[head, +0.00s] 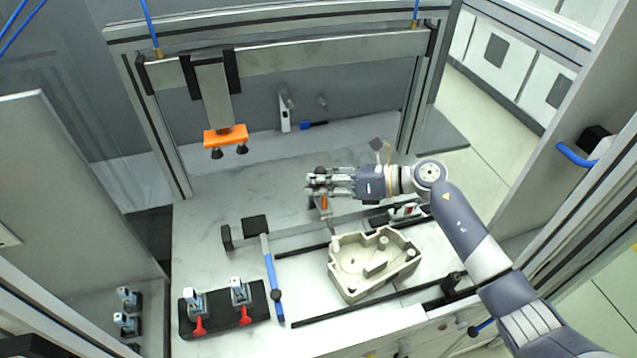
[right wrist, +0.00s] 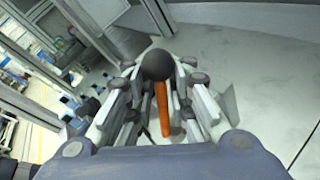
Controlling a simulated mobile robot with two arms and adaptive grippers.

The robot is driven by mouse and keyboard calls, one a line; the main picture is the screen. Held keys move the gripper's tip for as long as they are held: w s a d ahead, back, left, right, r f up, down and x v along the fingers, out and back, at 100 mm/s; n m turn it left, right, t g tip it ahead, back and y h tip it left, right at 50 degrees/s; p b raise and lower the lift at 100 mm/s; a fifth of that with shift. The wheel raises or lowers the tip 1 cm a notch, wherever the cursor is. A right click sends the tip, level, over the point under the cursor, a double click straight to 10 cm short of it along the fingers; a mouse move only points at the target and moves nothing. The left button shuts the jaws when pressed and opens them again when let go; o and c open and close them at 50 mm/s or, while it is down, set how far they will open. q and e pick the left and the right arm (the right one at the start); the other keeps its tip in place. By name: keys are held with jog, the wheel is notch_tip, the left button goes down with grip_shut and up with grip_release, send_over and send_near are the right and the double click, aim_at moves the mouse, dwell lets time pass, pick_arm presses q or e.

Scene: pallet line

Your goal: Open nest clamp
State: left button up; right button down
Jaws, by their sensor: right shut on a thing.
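My right gripper (head: 318,184) reaches in from the right over the middle of the work surface. It is shut on a clamp lever with an orange handle (right wrist: 162,108) and a black ball knob (right wrist: 157,64), which sit between its fingers in the right wrist view. In the head view a bit of the orange handle (head: 324,203) shows below the fingers; the clamp's base is mostly hidden. A beige cast part (head: 372,264) lies in front of the gripper, between dark rails. My left gripper is not in view.
A gantry beam (head: 300,55) with an orange suction head (head: 226,137) spans the back. A black block (head: 205,322) with two red-handled clamps stands front left. A blue bar (head: 273,275) lies left of the cast part. The back of the surface is mostly clear.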

jog(key=shift+w+d+f+m, duration=0.15)
jog(key=shift+w+d+m, duration=0.1)
jog(key=shift+w+m, duration=0.3)
jog(key=c, duration=1.7)
grip_release()
jog(key=shift+d, duration=0.1)
jog(key=shift+d+f, duration=0.1)
jog(key=shift+d, duration=0.15)
jog(key=shift+s+a, duration=0.1)
jog(key=shift+a, duration=0.15)
jog(key=v, duration=0.7)
jog(key=shift+d+r, duration=0.25)
